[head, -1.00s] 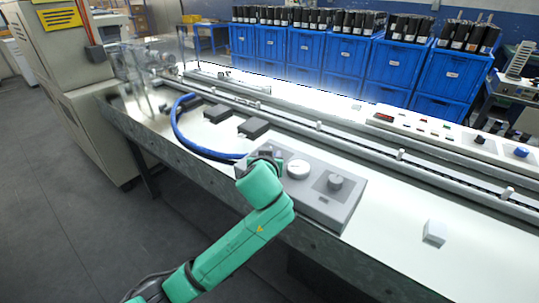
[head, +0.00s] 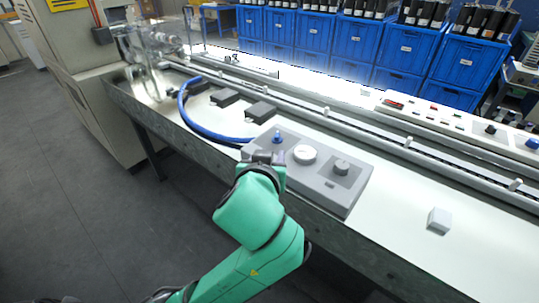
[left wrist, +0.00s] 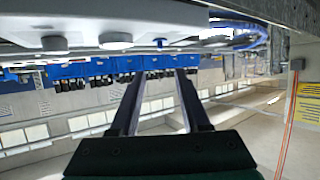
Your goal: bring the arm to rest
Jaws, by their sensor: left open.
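My left arm is green and comes up from the bottom of the head view. Its gripper (head: 265,160) is at the near left edge of a grey control box (head: 322,188) on the bench. The left wrist view shows its two dark fingers (left wrist: 158,80) apart with nothing between them. The box carries a blue knob (head: 277,137), a white round dial (head: 305,154) and a grey knob (head: 341,166). The blue knob stands just beyond the gripper. In the wrist view the knobs show along the top. My right gripper is not in view.
The white bench (head: 400,240) runs diagonally, with a small white block (head: 439,220) at right. A blue hose (head: 190,122) curves left of the box, near dark blocks (head: 261,111). A conveyor rail (head: 300,108) and blue crates (head: 356,48) lie behind. Floor in front is clear.

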